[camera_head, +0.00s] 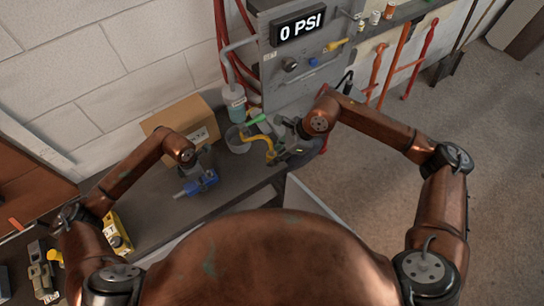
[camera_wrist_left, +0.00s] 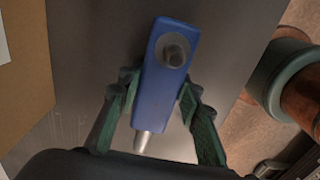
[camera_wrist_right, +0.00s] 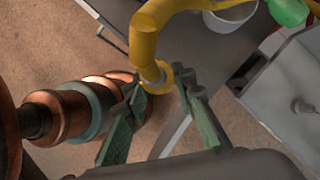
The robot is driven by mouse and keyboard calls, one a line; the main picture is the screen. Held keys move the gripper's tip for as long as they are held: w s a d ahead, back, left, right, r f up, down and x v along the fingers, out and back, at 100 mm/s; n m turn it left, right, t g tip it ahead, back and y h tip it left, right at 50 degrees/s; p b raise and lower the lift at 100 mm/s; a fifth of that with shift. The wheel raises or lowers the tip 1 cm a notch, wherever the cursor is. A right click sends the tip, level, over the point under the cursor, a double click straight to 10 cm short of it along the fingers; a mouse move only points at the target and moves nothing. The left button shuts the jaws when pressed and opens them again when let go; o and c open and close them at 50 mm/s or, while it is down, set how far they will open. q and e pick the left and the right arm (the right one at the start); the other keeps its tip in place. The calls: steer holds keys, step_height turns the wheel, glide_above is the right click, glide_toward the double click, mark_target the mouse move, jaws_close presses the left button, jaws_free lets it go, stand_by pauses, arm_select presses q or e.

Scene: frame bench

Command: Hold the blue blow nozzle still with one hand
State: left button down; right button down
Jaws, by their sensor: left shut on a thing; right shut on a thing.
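The blue blow nozzle (camera_head: 203,183) is over the dark bench (camera_head: 150,215), in front of the cardboard box. In the left wrist view its blue body (camera_wrist_left: 168,90), with a round dark port and a metal tip, lies between my left fingers. My left gripper (camera_wrist_left: 158,90) is shut on it. I cannot tell whether the nozzle touches the bench. My right gripper (camera_head: 284,155) is at the right end of the bench, shut on the end of a yellow curved hose (camera_head: 264,140). That hose end (camera_wrist_right: 152,72) sits between the right fingertips in the right wrist view.
A cardboard box (camera_head: 180,121) stands against the wall. A pale cup (camera_head: 237,139) and a green item (camera_head: 256,119) are near the yellow hose. A grey panel with a "0 PSI" display (camera_head: 299,27) rises behind. Yellow tools (camera_head: 116,232) lie at the left.

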steer(key=shift+r, duration=1.95)
arm_select(q)
steer(key=c, duration=1.3)
jaws_free()
step_height(320, 180, up, 12)
